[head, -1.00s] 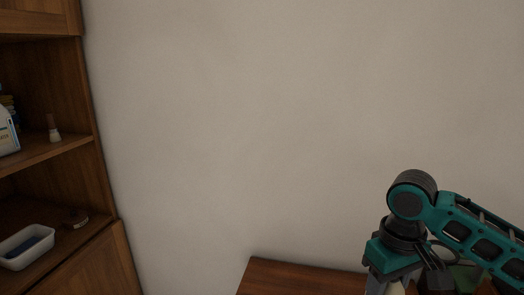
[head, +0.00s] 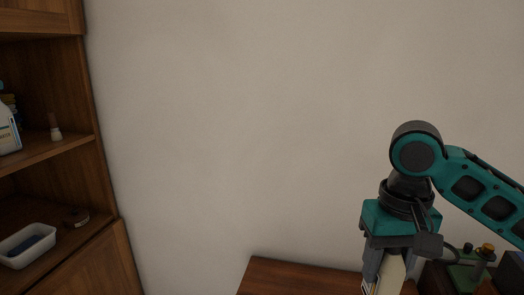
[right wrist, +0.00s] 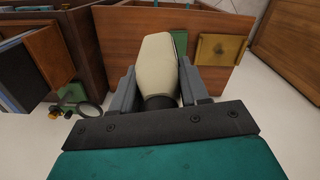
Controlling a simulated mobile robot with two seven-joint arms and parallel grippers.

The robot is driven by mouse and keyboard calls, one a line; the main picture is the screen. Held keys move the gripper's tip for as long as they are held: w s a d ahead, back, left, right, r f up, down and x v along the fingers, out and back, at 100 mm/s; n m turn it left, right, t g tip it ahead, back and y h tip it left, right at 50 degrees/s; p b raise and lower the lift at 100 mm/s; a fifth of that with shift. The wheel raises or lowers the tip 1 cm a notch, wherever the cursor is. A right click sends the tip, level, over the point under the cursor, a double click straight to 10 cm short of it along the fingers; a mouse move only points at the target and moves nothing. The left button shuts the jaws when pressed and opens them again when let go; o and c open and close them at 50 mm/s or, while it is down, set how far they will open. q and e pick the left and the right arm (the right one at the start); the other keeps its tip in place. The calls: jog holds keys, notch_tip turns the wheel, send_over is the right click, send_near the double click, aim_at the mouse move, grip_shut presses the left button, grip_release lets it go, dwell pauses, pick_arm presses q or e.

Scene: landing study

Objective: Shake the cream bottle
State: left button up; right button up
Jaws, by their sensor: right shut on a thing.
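My right gripper (head: 386,265) is at the lower right of the head view, pointing down, shut on the cream bottle (head: 393,278). The bottle is pale cream, and its lower end is cut off by the picture's bottom edge. In the right wrist view the cream bottle (right wrist: 159,62) stands out between the two grey fingers of the gripper (right wrist: 160,88), with a dark part close to the palm. My left gripper is not in view.
A wooden surface (head: 300,275) lies below the gripper. A wooden shelf unit (head: 100,200) with a white tub (head: 27,262) is at far left. Plain wall fills the middle.

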jog(key=f, duration=0.8)
jog(key=shift+d+f, duration=0.25)
jog(key=shift+f, duration=0.15)
notch_tip(320, 180, up, 9)
jog(key=shift+w+a+r, duration=0.1)
jog(key=shift+w, duration=0.05)
jog(key=shift+c, duration=0.5)
notch_tip(320, 180, down, 9)
jog(key=shift+f, duration=0.1)
notch_tip(320, 180, up, 9)
jog(key=shift+r, duration=0.1)
notch_tip(320, 180, down, 9)
jog(key=shift+r, duration=0.1)
